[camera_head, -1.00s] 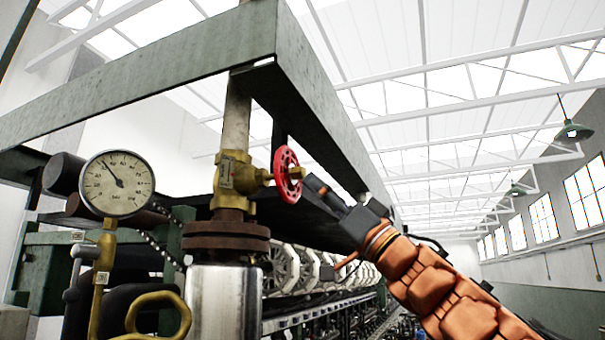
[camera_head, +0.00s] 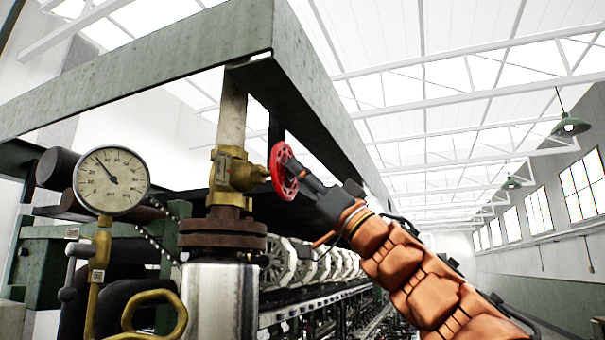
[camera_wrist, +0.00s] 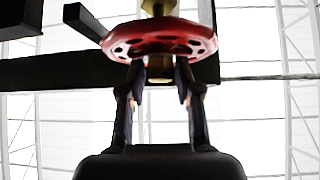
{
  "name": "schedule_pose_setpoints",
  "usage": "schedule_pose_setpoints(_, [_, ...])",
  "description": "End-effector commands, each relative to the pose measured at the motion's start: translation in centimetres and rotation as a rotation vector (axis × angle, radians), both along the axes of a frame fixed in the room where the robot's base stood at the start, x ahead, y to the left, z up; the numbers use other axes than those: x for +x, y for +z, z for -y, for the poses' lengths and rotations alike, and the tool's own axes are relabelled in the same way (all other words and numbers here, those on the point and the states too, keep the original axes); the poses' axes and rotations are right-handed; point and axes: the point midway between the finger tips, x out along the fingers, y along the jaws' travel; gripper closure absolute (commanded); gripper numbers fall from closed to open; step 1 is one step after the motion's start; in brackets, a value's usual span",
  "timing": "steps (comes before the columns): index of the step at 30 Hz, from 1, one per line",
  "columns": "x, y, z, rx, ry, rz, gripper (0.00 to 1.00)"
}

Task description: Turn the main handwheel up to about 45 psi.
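The red main handwheel (camera_head: 283,171) sits on the right side of a brass valve (camera_head: 234,174) on a vertical pipe. It also shows in the wrist view (camera_wrist: 160,38), above my gripper. My gripper (camera_wrist: 160,85) has two dark fingers standing apart, their tips at the near face and underside of the wheel. In the head view the gripper (camera_head: 300,175) reaches the wheel from the right. Whether the fingertips press on the rim cannot be seen. The round pressure gauge (camera_head: 111,181) is at the left; its dark needle points to the upper left, and its numbers are too small to read.
A green steel beam frame (camera_head: 160,75) runs above and behind the valve. A brass looped handle (camera_head: 155,315) and a shiny cylinder (camera_head: 220,300) stand below. Reeling machinery (camera_head: 300,265) extends behind. The space at right is open.

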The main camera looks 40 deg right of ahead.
Motion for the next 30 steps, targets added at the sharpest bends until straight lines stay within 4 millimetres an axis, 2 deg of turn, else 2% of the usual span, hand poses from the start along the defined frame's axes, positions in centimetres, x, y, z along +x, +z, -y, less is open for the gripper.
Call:
schedule_pose_setpoints(1, [0.0,0.0,0.0,0.0,0.0,0.0,0.75])
schedule_pose_setpoints(7, [-0.01,0.0,0.02,0.0,0.0,0.0,0.96])
schedule_pose_setpoints(9, [-0.01,0.0,0.02,0.0,0.0,0.0,1.0])
schedule_pose_setpoints(20, [0.0,0.19,0.1,-0.037,-0.001,0.022,1.0])
schedule_pose_setpoints(30, [0.23,0.09,0.42,-0.18,-0.005,0.106,1.0])
